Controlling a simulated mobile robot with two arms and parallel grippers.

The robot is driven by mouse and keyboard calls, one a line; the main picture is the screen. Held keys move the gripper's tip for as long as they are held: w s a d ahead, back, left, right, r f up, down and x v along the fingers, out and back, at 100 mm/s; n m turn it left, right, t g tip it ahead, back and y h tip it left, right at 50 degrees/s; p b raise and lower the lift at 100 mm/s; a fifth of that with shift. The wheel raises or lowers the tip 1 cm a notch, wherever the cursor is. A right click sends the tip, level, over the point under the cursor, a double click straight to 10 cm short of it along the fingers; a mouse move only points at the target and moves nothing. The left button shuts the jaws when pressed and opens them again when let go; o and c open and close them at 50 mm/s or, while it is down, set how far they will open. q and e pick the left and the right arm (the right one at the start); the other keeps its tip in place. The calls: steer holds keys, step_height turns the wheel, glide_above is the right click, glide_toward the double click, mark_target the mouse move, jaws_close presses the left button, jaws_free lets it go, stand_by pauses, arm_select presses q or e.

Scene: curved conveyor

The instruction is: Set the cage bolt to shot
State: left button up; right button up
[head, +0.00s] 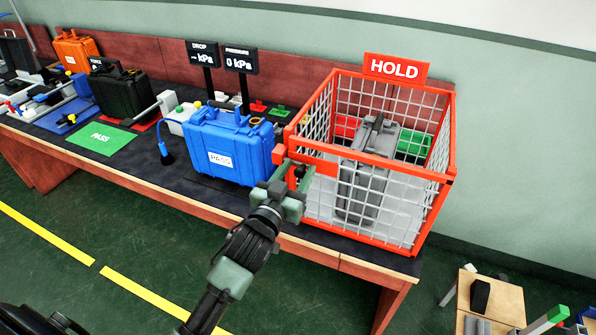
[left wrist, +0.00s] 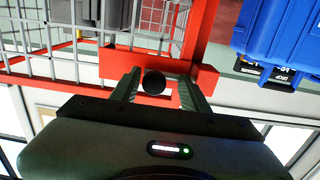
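The cage (head: 447,185) is a red frame with wire mesh under a HOLD sign (head: 396,68), at the right end of the bench. A red bolt plate (head: 312,163) sits at its front left corner; it also shows in the left wrist view (left wrist: 205,78). A round black knob (left wrist: 154,82) stands out by the plate. My left gripper (head: 297,181) is at this corner, its fingers on either side of the knob. A gap shows between knob and right finger, so it looks open. How far the bolt is slid is unclear. My right gripper is out of view.
A grey case (head: 368,170) stands inside the cage. A blue case (head: 225,150) marked PASS stands close left of my gripper. A green PASS mat (head: 100,138) and a black case (head: 120,95) lie farther left. A small wooden stand (head: 497,300) is at the lower right.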

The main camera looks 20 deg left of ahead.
arm_select(q)
steer(key=shift+d, duration=0.1)
steer(key=shift+s, duration=0.25)
steer(key=s+b, duration=0.1)
steer(key=s, duration=0.6)
steer(key=shift+s+a, duration=0.2)
